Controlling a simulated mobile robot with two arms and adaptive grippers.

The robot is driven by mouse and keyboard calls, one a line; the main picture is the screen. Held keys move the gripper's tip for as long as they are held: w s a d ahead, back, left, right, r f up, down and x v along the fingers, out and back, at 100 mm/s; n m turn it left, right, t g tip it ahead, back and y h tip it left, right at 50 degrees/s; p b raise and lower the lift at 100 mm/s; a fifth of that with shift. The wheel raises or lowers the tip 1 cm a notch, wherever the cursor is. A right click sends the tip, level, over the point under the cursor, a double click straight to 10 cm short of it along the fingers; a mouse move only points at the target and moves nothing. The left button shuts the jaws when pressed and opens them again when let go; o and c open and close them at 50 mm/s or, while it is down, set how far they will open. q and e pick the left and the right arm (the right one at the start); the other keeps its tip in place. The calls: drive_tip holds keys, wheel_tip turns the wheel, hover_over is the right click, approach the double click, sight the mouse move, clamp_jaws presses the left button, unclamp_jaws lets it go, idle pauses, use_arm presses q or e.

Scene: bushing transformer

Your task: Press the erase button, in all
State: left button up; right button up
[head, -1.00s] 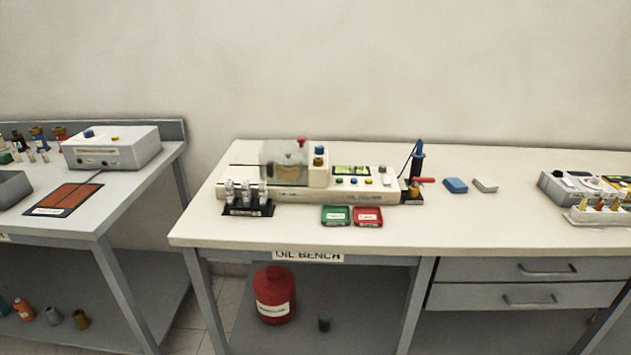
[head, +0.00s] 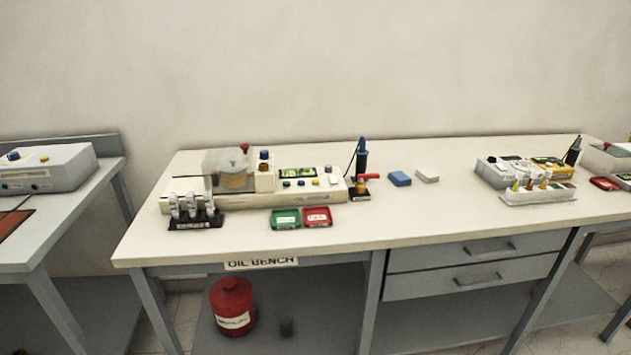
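The oil bench (head: 440,222) stands ahead with a white tester (head: 245,199) on its left half. The tester has a clear-covered chamber (head: 228,172), a small lit display (head: 297,174) and several small coloured buttons (head: 301,183) below the display. The button labels are too small to read, so I cannot tell which is the erase button. Other devices with small buttons stand at the right, a grey unit (head: 488,174), and on the left table, a grey box (head: 45,170). Neither gripper shows in the head view.
A black rack of vials (head: 195,222), a green tray (head: 285,218) and a red tray (head: 317,216) sit in front of the tester. A red can (head: 233,306) stands on the lower shelf.

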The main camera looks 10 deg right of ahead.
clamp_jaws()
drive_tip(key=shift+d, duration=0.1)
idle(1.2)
